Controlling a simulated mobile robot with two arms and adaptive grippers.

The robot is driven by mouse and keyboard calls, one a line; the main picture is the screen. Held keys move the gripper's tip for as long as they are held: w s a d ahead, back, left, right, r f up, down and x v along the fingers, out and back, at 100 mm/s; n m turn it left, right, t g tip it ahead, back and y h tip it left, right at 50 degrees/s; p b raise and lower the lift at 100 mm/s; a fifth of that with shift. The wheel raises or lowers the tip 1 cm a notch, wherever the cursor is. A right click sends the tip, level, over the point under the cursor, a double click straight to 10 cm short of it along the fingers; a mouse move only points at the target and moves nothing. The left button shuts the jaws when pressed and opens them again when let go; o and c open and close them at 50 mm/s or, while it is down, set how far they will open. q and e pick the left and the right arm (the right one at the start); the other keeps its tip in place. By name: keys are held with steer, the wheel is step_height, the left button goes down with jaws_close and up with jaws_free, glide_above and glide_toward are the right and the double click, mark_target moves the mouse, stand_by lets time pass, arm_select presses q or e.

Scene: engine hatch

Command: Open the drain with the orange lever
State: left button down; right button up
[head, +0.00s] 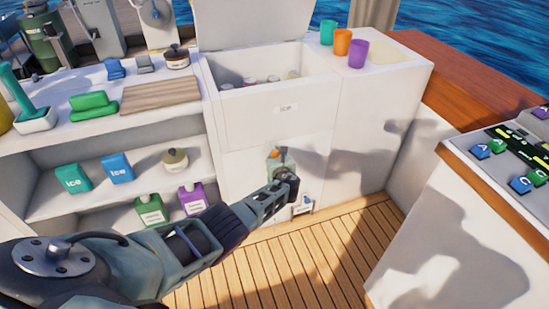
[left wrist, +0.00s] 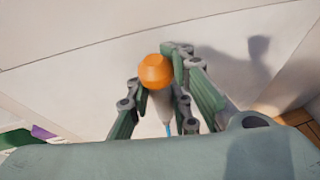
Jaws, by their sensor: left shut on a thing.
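The drain's lever with its orange knob (left wrist: 155,71) stands out from the white cabinet front in the left wrist view. Its pale shaft runs down between the fingers of my left gripper (left wrist: 163,110). In the head view the orange knob (head: 274,151) shows just past the fingers of my left gripper (head: 278,178), low on the front below the ice bin. The left gripper is shut on the lever; the fingers hide part of the shaft. My right gripper is not in view.
The open ice bin (head: 235,107) above holds several cans. Shelves to the left hold ice packs (head: 117,168) and jugs (head: 192,198). Cups (head: 342,42) stand on the counter. A white console (head: 450,235) stands at the right; the wooden deck (head: 335,240) between is clear.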

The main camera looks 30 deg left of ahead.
arm_select(q)
steer(key=shift+f, duration=0.15)
steer(key=c, duration=1.6)
jaws_free()
steer(key=shift+c, duration=0.2)
steer(key=v, duration=1.2)
steer(key=shift+d, duration=0.1)
